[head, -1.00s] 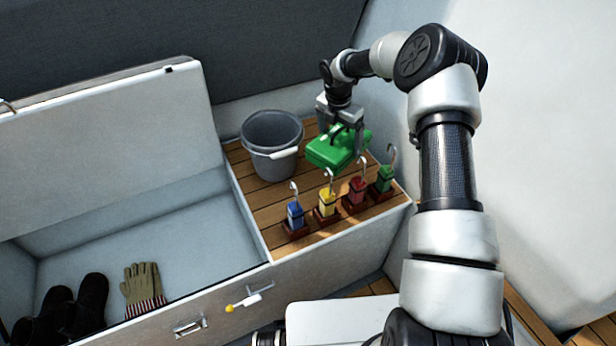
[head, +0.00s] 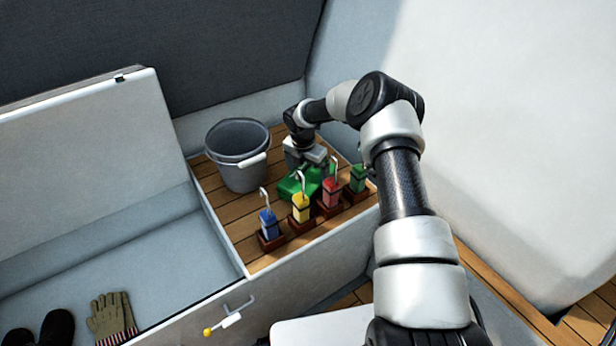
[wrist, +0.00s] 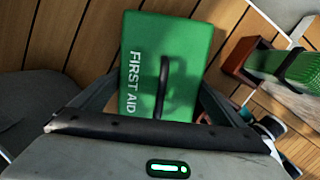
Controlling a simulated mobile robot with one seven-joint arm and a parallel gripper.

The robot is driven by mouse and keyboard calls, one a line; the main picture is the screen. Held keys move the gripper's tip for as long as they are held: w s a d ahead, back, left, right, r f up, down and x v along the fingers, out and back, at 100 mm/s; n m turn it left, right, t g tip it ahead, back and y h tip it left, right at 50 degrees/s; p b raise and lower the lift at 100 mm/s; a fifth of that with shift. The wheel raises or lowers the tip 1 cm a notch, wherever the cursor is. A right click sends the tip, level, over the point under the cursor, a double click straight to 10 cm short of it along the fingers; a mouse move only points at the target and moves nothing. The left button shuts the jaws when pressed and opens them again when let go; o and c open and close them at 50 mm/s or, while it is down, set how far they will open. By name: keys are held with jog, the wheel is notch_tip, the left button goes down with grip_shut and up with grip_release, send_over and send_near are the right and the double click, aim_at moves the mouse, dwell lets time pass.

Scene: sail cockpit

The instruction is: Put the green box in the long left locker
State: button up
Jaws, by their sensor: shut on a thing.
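The green box (head: 298,184) is low over or on the slatted wooden seat, behind the row of coloured handles; I cannot tell if it touches the wood. In the wrist view the green box (wrist: 150,60) reads FIRST AID and has a dark handle on top. My gripper (head: 306,166) is shut on it from above, with a finger on either side. The long left locker (head: 120,245) stands open at the left, its pale lid raised (head: 90,150). Its floor shows dark boots and gloves at the near end.
A grey bucket (head: 238,158) stands on the seat left of my gripper. Blue (head: 268,224), yellow (head: 300,208), red (head: 331,192) and green (head: 358,178) hooked items stand in brown holders along the front. Gloves (head: 110,318) lie in the locker; its middle floor is clear.

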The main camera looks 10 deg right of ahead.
jog(key=shift+f, duration=0.15)
jog(key=o, duration=1.3)
jog(key=shift+c, duration=0.2)
